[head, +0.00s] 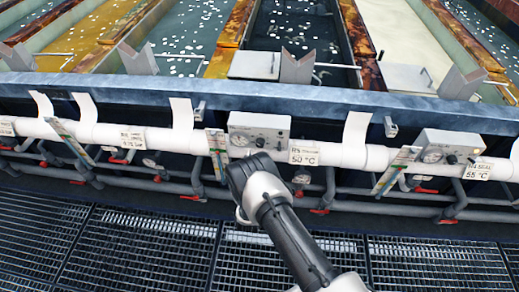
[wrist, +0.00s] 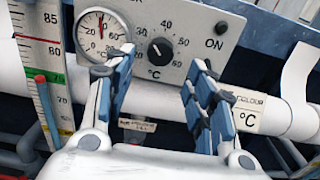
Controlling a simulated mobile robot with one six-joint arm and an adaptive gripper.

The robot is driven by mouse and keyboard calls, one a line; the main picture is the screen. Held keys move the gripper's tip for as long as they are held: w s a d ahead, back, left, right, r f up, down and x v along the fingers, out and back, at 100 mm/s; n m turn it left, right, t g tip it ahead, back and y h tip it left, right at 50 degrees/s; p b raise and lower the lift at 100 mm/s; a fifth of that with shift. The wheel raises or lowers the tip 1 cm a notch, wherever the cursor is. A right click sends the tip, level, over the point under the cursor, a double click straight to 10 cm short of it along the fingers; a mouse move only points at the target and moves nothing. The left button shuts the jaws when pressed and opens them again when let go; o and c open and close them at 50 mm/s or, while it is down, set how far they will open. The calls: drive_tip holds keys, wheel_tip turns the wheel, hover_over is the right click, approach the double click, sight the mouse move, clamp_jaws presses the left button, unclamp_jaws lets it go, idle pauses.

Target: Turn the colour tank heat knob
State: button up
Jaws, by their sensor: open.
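The colour tank heat knob (wrist: 160,51) is a small black dial on a grey control box (wrist: 180,25), with a printed °C scale around it. In the head view the box (head: 258,124) is mounted at the white pipe, beside a label (head: 303,153) reading 50 °C. My gripper (wrist: 160,68) is open and empty, with its blue-padded fingers spread left and right of the knob in the wrist view. I cannot tell how far the fingertips are from the panel. In the head view my wrist (head: 250,178) is just below the box and hides the fingers.
A round gauge (wrist: 101,33) is left of the knob, and an ON button (wrist: 221,28) is at upper right. A thermometer strip (wrist: 45,75) stands left of the box. A second control box (head: 447,147) is farther right. Tanks lie behind the blue ledge (head: 330,100); grating (head: 130,240) covers the floor.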

sight(260, 146)
drive_tip(key=w+b, duration=0.1)
drive_tip(key=w, duration=0.5)
drive_tip(key=shift+w+d, duration=0.1)
drive_tip(key=c, duration=1.1)
drive_tip(key=shift+o, duration=0.2)
